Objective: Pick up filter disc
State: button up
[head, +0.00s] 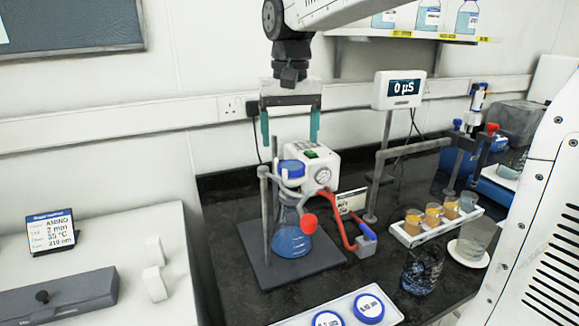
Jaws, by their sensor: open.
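Two round blue-rimmed discs with white labels lie on a white tray (299,319) at the bottom edge of the head view; they look like filter discs. The right disc (369,308) shows whole, and the left disc (327,319) is cut off by the frame. The label print is too small to read surely. My gripper (290,138) is open and empty, its two teal fingers pointing down. It is high above the bench at the back, above the white pump unit and far from the discs.
A flask of blue liquid (291,240) with a stand, a white pump (312,166) and red tubing stand between my gripper and the tray. A dark glass beaker (422,270) is right of the tray. A rack of amber cups (433,214) and a meter (399,90) stand farther right and back.

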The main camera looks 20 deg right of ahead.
aim_at(292, 165)
jog(key=f, duration=0.3)
jog(key=s+f, duration=0.1)
jog(key=f, duration=0.1)
jog(key=shift+f, duration=0.35)
jog(key=c, duration=1.1)
